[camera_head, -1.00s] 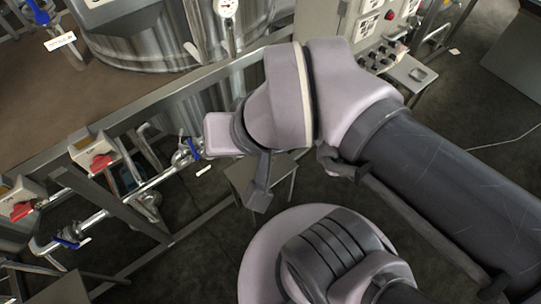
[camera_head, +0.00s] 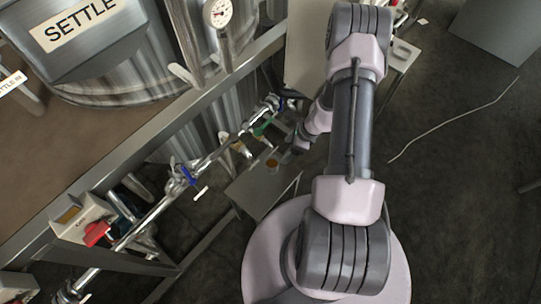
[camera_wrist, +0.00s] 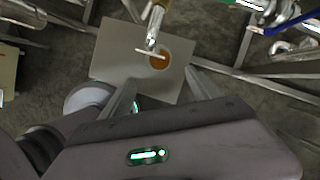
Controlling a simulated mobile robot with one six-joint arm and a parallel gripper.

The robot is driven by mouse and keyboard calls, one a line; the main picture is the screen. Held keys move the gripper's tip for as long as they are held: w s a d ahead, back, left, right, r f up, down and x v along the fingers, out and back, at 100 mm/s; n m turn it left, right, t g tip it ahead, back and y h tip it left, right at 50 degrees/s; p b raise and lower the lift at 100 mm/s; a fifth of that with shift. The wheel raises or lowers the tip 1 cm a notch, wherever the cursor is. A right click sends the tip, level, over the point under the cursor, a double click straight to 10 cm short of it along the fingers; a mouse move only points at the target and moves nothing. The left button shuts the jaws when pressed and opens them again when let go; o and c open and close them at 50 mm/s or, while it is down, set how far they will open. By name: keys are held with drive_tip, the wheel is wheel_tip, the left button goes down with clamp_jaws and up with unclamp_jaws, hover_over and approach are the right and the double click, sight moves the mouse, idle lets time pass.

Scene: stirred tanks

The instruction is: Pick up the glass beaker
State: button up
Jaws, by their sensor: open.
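The glass beaker (camera_head: 272,163) looks like a small round vessel with amber contents, standing on a small grey table (camera_head: 250,190). In the wrist view the beaker (camera_wrist: 159,62) is seen from above near the middle of the table top (camera_wrist: 112,60). A metal spout or valve (camera_wrist: 154,25) with a pale crossbar partly covers its far side. My gripper (camera_wrist: 161,78) is open and empty, its two fingers spread on either side of the beaker in that view. The fingers appear short of the beaker and not touching it. In the head view my gripper (camera_head: 291,154) is small, just right of the beaker.
A pipe run with a blue-handled valve (camera_head: 184,174) passes left of the table, along a metal frame. A large steel settle tank (camera_head: 110,70) stands at upper left. The floor at right is open, with a thin cable (camera_head: 450,132).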

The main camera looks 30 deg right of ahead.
drive_tip(key=b, duration=0.4)
approach(272, 164)
drive_tip(key=shift+s+a+f, duration=0.1)
drive_tip(key=shift+a, duration=0.5)
drive_tip(key=shift+s+a+f, duration=0.1)
drive_tip(key=shift+a, duration=0.55)
drive_tip(key=b+x, duration=0.3)
drive_tip(key=x, duration=0.2)
drive_tip(key=shift+w+f, duration=0.1)
drive_tip(key=shift+f, duration=0.1)
drive_tip(key=shift+r, duration=0.1)
drive_tip(key=shift+c, duration=0.9)
clamp_jaws()
